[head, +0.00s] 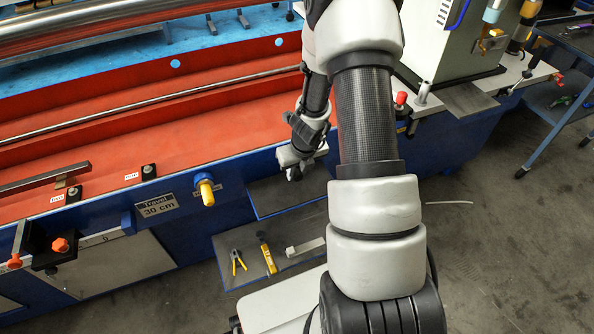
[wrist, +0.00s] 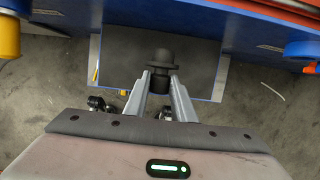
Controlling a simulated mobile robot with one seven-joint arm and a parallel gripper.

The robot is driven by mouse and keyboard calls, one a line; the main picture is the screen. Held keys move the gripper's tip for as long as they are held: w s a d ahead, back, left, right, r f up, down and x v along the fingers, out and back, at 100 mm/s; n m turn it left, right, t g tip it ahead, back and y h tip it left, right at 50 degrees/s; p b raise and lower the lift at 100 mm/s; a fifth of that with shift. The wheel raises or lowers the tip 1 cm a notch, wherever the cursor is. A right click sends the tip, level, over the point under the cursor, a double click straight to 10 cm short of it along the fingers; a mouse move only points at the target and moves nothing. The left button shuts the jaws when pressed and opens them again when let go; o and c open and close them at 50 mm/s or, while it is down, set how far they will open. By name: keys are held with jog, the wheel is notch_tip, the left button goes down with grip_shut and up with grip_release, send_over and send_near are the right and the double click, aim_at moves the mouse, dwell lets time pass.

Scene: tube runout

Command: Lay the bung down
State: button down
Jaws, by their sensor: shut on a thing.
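The bung (wrist: 163,58) is a black, round-topped piece with a wider flange. In the wrist view it sits between the two grey fingers of my gripper (wrist: 161,82), which is shut on it. It shows over a dark shelf surface (wrist: 203,62); the gap below it is hard to judge. In the head view my gripper (head: 297,158) is beside the blue front of the machine, above the dark upper step (head: 280,197). The bung (head: 294,174) is a small dark shape there, partly hidden by the gripper.
The lower step (head: 225,245) holds yellow pliers (head: 239,262), a yellow-and-black tool (head: 267,256) and a light grey block (head: 305,247). A yellow knob (head: 207,190) sticks out of the machine's front. The upper step looks bare. A thin white strip (head: 448,203) lies on the floor.

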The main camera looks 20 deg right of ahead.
jog(key=shift+f+b, duration=2.7)
jog(key=shift+f, duration=0.55)
jog(key=shift+f+b, duration=0.55)
jog(key=shift+f, duration=0.05)
jog(key=c, duration=1.3)
grip_release()
jog(key=shift+c, duration=0.2)
jog(key=o, duration=0.6)
jog(key=shift+r, duration=0.1)
notch_tip(320, 180, up, 7)
jog(key=p, duration=0.7)
